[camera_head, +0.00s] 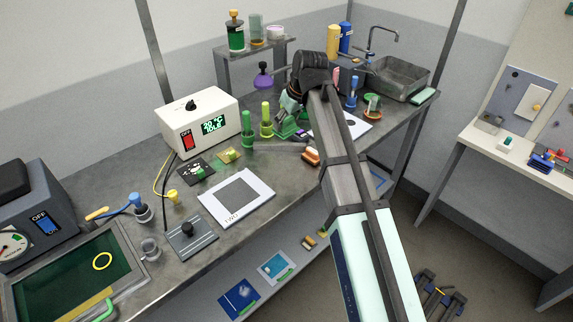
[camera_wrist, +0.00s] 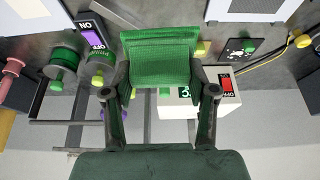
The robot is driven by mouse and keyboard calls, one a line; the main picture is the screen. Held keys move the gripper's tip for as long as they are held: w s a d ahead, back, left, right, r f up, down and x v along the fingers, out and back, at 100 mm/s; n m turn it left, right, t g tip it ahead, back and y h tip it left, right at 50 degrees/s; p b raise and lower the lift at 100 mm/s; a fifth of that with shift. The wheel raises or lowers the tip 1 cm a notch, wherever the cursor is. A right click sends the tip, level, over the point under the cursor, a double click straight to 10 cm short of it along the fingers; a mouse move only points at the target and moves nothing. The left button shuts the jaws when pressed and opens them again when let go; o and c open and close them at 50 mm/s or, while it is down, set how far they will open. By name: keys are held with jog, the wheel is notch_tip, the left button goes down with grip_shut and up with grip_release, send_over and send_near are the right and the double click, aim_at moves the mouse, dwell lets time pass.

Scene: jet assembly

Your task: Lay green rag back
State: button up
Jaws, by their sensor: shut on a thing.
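The green rag (camera_wrist: 160,62) is a folded-looking green piece between the two fingers of my gripper (camera_wrist: 158,92) in the wrist view. My gripper is shut on it. In the head view my gripper (camera_head: 291,103) is over the back part of the grey workbench (camera_head: 120,199), behind the green and yellow-green bottles, and a small part of the rag (camera_head: 287,128) shows below it. My arm hides part of the bench there. I cannot tell whether the rag touches the bench.
A white box with a display (camera_head: 201,124) and green (camera_head: 247,132) and yellow-green (camera_head: 266,122) bottles stand left of my gripper. A raised shelf (camera_head: 228,55) is behind. A sink (camera_head: 398,82) and a pale green pad (camera_head: 424,96) lie right. A framed plate (camera_head: 237,194) lies in front.

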notch_tip(320, 180, down, 17)
jog(key=p, duration=0.4)
jog(key=shift+f, duration=0.15)
jog(key=shift+f, duration=0.25)
jog(key=o, duration=1)
jog(key=shift+r, duration=0.1)
jog(key=b+v, duration=0.5)
jog(key=v, duration=1.2)
jog(key=shift+d+r+b, duration=0.15)
jog(key=shift+d+b, duration=0.15)
jog(key=shift+d, duration=0.1)
